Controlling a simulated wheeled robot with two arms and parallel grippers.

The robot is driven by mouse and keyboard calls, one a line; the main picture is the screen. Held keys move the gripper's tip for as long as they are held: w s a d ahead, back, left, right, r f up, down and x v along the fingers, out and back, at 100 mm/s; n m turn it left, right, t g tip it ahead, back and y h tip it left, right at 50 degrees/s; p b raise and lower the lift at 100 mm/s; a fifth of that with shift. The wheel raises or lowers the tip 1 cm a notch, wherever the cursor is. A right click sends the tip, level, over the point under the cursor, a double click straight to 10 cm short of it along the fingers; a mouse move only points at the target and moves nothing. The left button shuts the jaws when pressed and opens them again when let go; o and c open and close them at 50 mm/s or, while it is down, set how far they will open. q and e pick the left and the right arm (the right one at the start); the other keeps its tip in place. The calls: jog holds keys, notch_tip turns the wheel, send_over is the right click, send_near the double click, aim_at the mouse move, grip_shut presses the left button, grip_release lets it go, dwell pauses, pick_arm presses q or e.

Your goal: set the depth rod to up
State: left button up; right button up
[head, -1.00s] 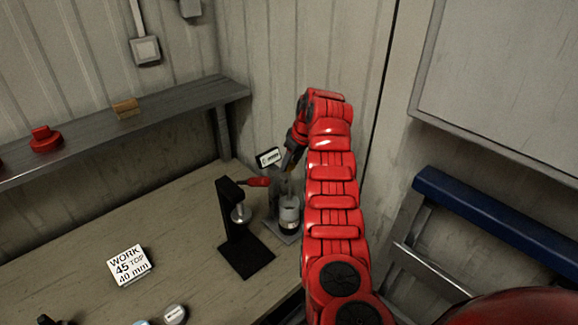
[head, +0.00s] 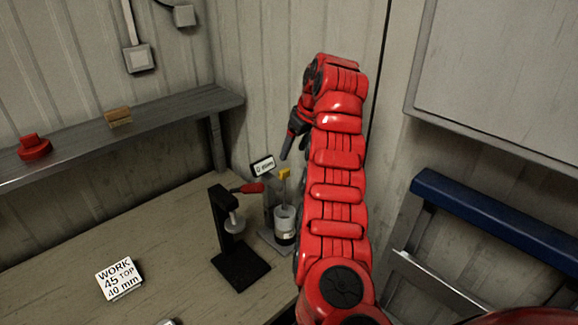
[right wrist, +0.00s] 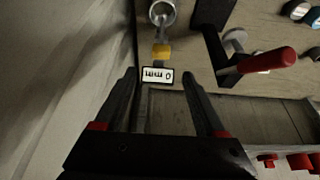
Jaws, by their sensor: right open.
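The depth rod is a thin upright rod with a yellow tab (head: 284,173) on top, over a clear and grey cup (head: 285,222) on a small grey stand at the table's back right corner. The yellow tab also shows in the right wrist view (right wrist: 161,51). A small white display (head: 263,166) beside the rod reads 0 mm; it shows upside down in the right wrist view (right wrist: 158,75). My right gripper (head: 287,155) is open and empty, above the tab and apart from it. Its two fingers are spread in the right wrist view (right wrist: 158,78). My left gripper is not in view.
A black press (head: 240,265) with a red lever (head: 247,188) stands just left of the rod's stand. A white card (head: 119,279) reads WORK 45 TOP 40 mm. A shelf (head: 170,116) runs along the back wall with a red object (head: 33,148). The table's middle is clear.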

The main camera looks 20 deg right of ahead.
jog(key=p+v, duration=0.5)
jog(key=v, duration=0.3)
jog(key=shift+r, duration=0.25)
jog(key=shift+f, duration=0.1)
